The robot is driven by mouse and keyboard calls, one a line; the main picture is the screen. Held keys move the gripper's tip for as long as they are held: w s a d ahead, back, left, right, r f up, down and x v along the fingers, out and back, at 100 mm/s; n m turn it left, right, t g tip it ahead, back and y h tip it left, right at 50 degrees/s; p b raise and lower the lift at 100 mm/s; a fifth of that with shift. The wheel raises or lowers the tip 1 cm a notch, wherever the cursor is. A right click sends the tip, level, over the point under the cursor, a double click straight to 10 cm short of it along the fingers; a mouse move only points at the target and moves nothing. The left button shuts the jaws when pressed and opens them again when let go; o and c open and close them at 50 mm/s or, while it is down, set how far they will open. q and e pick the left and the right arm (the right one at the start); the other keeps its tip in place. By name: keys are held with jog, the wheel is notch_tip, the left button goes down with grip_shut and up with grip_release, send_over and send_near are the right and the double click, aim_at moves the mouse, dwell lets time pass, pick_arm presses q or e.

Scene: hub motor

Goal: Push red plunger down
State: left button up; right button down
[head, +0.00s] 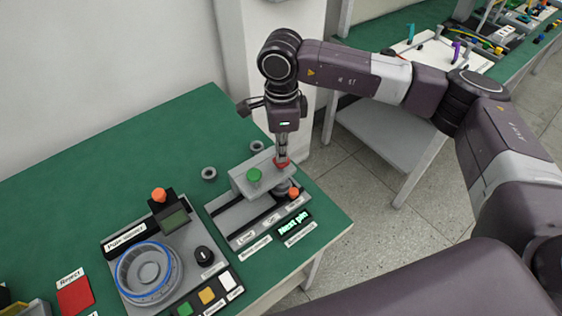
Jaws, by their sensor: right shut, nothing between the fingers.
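The red plunger (281,162) stands at the right end of the grey press fixture (243,181) on the green table. My right gripper (282,157) points straight down above it, with its fingers shut and empty. The fingertips are at the top of the red plunger; whether they press on it or only hover just over it I cannot tell. The gripper hides part of the plunger. My left gripper is not in view.
A green knob (254,175) sits on the fixture, left of the plunger. An orange button (293,192) is in front. A lit "Next pin" display (294,225) lies nearby. A round blue-rimmed device (146,272) stands at left. The table's left rear is clear.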

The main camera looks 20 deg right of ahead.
dwell(0.3)
notch_tip(320, 180, up, 8)
jog(key=p, duration=0.3)
dwell(0.6)
dwell(0.4)
